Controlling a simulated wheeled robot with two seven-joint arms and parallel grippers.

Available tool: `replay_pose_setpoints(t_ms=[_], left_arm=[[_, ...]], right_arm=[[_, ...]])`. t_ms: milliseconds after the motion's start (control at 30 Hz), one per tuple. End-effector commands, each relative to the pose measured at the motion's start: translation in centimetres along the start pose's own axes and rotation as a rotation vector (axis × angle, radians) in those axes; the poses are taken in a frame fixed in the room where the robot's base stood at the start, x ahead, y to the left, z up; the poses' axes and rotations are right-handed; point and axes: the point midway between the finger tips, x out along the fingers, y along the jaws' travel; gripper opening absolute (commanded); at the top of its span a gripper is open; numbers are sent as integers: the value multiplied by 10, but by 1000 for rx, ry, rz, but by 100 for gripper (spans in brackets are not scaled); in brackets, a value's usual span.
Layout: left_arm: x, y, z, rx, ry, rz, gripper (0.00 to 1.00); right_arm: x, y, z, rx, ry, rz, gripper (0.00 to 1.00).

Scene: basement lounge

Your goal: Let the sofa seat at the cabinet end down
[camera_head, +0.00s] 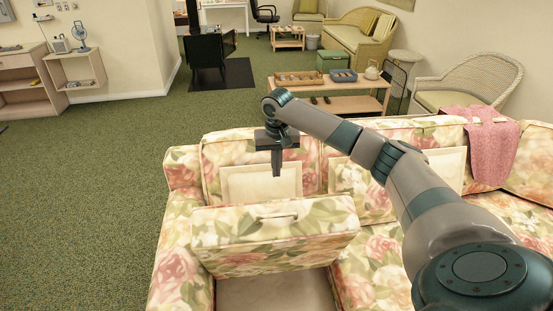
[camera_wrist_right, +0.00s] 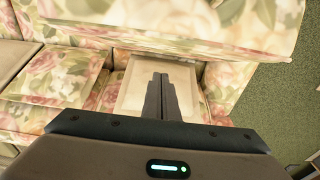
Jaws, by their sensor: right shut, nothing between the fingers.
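The floral sofa's seat at the left, cabinet end (camera_head: 275,245) is raised, and a pale hollow (camera_head: 275,290) shows beneath its front. A small handle (camera_head: 277,217) sits on its upper edge. My right gripper (camera_head: 277,172) is shut and empty, pointing down behind the raised seat's top edge, in front of the backrest's cream panel (camera_head: 245,185). In the right wrist view my shut fingers (camera_wrist_right: 158,80) overlap the cream panel (camera_wrist_right: 137,92), and a floral cushion, likely the raised seat (camera_wrist_right: 200,22), fills the top. I cannot tell whether the fingers touch anything. My left gripper is out of view.
The neighbouring seat (camera_head: 375,265) lies flat at the right. A pink throw (camera_head: 487,145) hangs over the backrest. A low wooden table (camera_head: 345,104) with trays stands behind the sofa. The green carpet (camera_head: 80,200) at left is clear, with a cabinet (camera_head: 30,85) beyond.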

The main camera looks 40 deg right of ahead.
Motion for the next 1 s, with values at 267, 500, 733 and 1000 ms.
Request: replay_pose_setpoints(t_ms=[267, 500, 733, 1000], left_arm=[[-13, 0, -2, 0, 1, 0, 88], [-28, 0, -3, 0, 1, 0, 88], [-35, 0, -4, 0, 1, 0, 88], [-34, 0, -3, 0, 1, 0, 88]], right_arm=[[40, 0, 1, 1, -3, 1, 0], [48, 1, 23, -2, -1, 1, 0], [54, 0, 38, -1, 0, 0, 0], [55, 0, 39, 0, 0, 0, 0]])
